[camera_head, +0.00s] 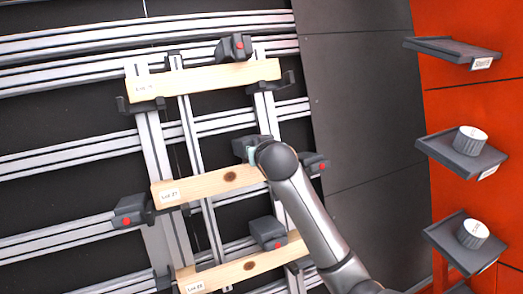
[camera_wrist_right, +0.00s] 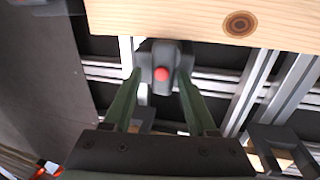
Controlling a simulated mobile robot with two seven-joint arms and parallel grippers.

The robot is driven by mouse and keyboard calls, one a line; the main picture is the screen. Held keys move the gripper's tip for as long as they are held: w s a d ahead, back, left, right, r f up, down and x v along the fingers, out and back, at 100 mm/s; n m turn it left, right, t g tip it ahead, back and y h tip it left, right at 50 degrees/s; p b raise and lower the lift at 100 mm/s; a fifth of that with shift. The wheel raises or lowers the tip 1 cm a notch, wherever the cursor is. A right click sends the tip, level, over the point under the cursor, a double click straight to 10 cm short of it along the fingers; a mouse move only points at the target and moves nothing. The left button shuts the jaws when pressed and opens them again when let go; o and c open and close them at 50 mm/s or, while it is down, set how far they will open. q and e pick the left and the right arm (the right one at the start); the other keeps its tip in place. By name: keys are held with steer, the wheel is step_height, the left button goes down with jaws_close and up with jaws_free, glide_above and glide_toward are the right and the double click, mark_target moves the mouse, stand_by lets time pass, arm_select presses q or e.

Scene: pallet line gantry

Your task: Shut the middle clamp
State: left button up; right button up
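The middle wooden plank (camera_head: 205,187), with a dark knot, lies across the rails in the head view. The middle clamp (camera_head: 246,148) is dark grey and sits at the plank's upper edge, partly hidden by my right arm. In the right wrist view this clamp (camera_wrist_right: 162,58) shows a red button and meets the edge of the knotted plank (camera_wrist_right: 200,18). My right gripper (camera_wrist_right: 160,74) has its green fingers apart, one on each side of the clamp; I cannot tell whether they touch it. Whether the clamp presses on the plank is unclear. My left gripper is not in view.
Other red-buttoned clamps stand at the top plank (camera_head: 234,48), the bottom plank (camera_head: 268,233) and both ends of the middle plank (camera_head: 130,211) (camera_head: 315,163). The dark panel (camera_head: 355,90) is clear.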

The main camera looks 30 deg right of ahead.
steer(key=shift+a+f, duration=0.1)
steer(key=d+v, duration=0.2)
steer(key=v, duration=0.6)
steer(key=shift+s+a+r+p, duration=0.2)
steer(key=shift+s+a+p, duration=0.15)
steer(key=shift+s, duration=0.2)
